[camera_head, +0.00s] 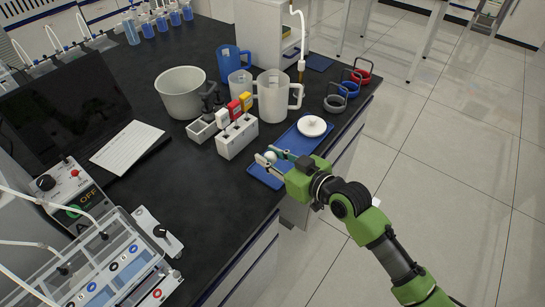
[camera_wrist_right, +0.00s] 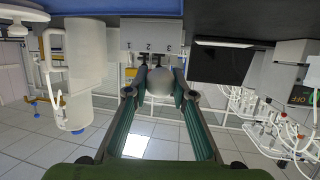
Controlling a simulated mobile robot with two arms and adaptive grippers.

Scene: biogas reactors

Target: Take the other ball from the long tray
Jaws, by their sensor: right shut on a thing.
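The long blue tray (camera_head: 290,146) lies along the right edge of the black bench. A small white ball (camera_head: 270,157) is over the near end of the tray, between the fingers of my right gripper (camera_head: 270,160). In the right wrist view the ball (camera_wrist_right: 160,82) shows grey between the two fingertips of the gripper (camera_wrist_right: 160,95), which is shut on it. I cannot tell whether the ball still touches the tray. A white lidded dish (camera_head: 312,126) sits at the tray's far end. My left gripper is in neither view.

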